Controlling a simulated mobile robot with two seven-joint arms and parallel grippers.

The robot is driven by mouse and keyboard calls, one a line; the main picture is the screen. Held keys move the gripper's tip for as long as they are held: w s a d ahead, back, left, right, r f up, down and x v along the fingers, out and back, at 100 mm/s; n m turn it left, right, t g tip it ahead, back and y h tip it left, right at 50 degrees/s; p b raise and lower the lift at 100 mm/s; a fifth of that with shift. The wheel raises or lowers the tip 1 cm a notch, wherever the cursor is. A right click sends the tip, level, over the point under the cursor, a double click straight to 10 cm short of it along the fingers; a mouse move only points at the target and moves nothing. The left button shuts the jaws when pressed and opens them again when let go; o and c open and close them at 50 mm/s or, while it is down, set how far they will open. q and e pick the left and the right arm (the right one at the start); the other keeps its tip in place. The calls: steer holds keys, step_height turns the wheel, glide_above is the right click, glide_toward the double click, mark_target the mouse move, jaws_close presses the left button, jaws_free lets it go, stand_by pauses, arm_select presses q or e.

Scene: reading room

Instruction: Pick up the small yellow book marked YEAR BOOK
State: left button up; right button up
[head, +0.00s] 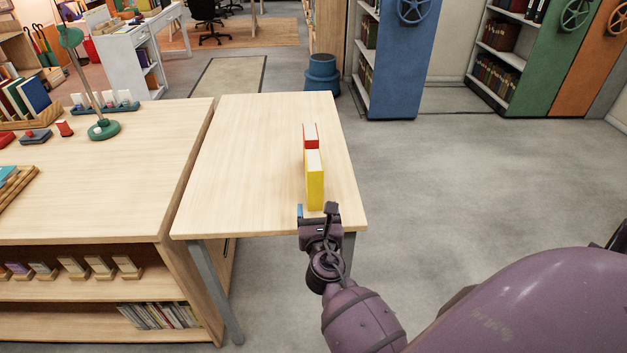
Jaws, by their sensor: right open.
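A yellow book (317,190) stands upright on the light wood side table (240,150), its white page edges facing up. No marking on it is readable from here. My right gripper (318,211) is open at the near edge of the table, just in front of the yellow book's near end. Whether its fingers touch the book I cannot tell. A small blue piece (299,211) shows beside the left finger; what it is I cannot tell. My left gripper is out of view.
A red book (310,130) stands upright directly behind the yellow one. The table is otherwise bare. A wider desk (100,190) adjoins on the left, with a green lamp (104,130) and book racks. A blue stool (322,74) stands beyond. Floor to the right is clear.

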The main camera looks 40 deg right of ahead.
mark_target(314, 186)
steer(key=x, duration=0.9)
steer(key=c, duration=1.2)
